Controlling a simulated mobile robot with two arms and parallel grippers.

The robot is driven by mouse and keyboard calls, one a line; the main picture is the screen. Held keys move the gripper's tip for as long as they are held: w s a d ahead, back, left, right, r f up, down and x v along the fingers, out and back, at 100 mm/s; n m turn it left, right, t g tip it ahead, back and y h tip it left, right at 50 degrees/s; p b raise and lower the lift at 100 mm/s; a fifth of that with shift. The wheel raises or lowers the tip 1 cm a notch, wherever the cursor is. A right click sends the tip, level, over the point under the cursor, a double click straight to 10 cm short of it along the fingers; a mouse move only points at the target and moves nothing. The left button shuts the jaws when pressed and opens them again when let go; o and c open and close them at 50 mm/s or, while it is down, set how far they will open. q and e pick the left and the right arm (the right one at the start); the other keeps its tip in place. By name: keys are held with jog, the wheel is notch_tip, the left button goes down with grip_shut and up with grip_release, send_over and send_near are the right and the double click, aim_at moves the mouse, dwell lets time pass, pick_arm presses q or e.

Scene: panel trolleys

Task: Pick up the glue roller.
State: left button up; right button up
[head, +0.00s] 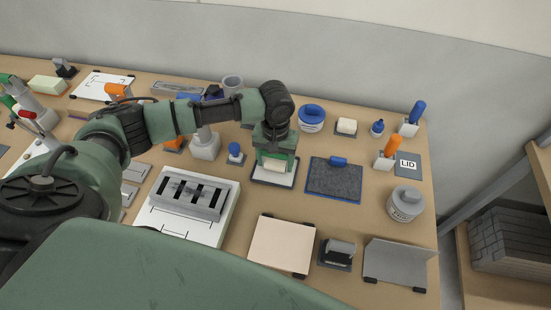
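My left arm reaches across the bench from the left, and its green gripper (275,152) points down over a shallow dark-rimmed tray (288,181). A cream, rounded piece (273,165) lies at the tray between or just below the fingers; it may be the glue roller, but the gripper hides its upper part. I cannot tell whether the fingers touch or hold it. My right gripper is not in view.
A white tub (405,204), an orange-handled tool (393,147) and a blue-handled tool (417,112) stand further right. A grey slotted block (188,194) lies left. A wall runs behind.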

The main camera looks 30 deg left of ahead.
pick_arm(q)
jog(key=c, duration=0.7)
jog(key=shift+r, duration=0.1)
notch_tip(320, 180, up, 20)
jog(key=shift+f+b, duration=0.1)
jog(key=shift+b, duration=1.1)
jog(key=o, duration=0.8)
jog(key=c, duration=0.4)
